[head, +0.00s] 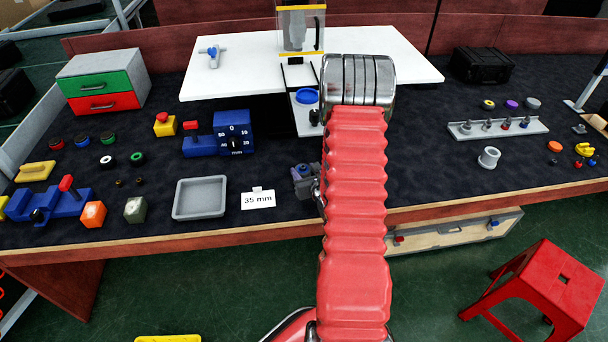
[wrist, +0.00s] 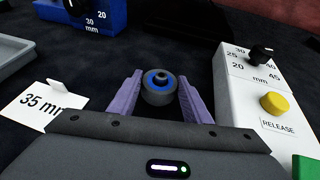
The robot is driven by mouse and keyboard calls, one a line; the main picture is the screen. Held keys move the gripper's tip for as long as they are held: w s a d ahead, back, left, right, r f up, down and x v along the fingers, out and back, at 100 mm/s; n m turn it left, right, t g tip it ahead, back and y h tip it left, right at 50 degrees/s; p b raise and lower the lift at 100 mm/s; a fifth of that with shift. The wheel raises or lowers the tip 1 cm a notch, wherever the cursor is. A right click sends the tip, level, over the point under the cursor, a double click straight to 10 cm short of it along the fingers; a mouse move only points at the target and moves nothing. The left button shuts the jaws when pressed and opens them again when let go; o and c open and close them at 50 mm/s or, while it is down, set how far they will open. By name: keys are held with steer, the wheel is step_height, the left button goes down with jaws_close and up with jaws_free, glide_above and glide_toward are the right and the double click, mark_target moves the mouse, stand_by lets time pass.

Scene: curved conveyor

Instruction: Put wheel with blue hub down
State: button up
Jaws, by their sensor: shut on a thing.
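The wheel with blue hub (wrist: 159,93) is a dark, thick ring with a blue ring inside and a dark centre. It sits between the two purple fingers of my gripper (wrist: 158,102) in the wrist view, and they are shut on it. I cannot tell whether its underside touches the dark mat. In the head view my gripper (head: 303,178) shows small beside my red arm, right of the 35 mm card (head: 258,199). The wheel cannot be made out there.
A white box (wrist: 250,90) with a dial and yellow RELEASE button stands close right of my gripper in the wrist view. A blue gauge (head: 233,133) stands behind left. A grey tray (head: 200,198) lies left of the card. Several small wheels (head: 108,161) lie further left.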

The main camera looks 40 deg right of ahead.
steer(key=shift+f, duration=0.6)
steer(key=o, duration=1.1)
steer(key=shift+f, duration=0.1)
steer(key=v, duration=1.2)
steer(key=shift+r, duration=0.25)
